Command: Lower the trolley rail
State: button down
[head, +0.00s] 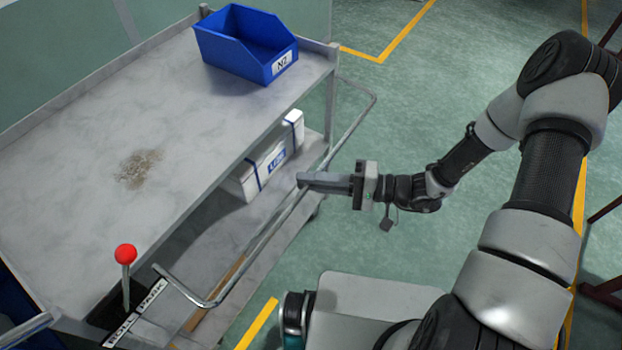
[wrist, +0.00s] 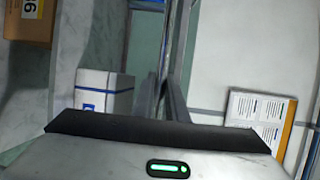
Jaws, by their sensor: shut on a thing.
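The trolley rail (head: 262,238) is a bent metal tube along the trolley's right side. Its two end arms meet the trolley near the red-knobbed lever and at the far corner post. The long bar stands out from the side, below the top shelf's level. My gripper (head: 303,181) reaches in from the right and is shut on the long bar, near its middle. The fingertips hide the gripped spot. In the wrist view, my gripper's narrow fingers (wrist: 166,98) point away from the camera, close together. The trolley's top shelf (head: 200,130) is grey with a brown stain.
A blue bin (head: 245,45) marked N2 stands at the far end of the top shelf. White boxes (head: 262,170) sit on the lower shelf. Green floor right of the trolley is partly open.

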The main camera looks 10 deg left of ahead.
notch_tip(320, 180, up, 4)
jog(key=h+p, duration=0.1)
jog(key=p, duration=0.1)
jog(key=shift+f+h+p, duration=0.15)
jog(key=shift+h+p, duration=0.25)
jog(key=shift+a+r+m+h+p, duration=0.1)
jog(key=shift+r+m+h+p, duration=0.4)
jog(key=shift+h+p, duration=0.2)
jog(key=shift+f, duration=0.1)
jog(key=c, duration=1.8)
grip_release()
jog(key=shift+o, duration=0.2)
jog(key=v, duration=1.7)
jog(key=shift+w+d, duration=0.2)
jog(key=shift+d, duration=0.05)
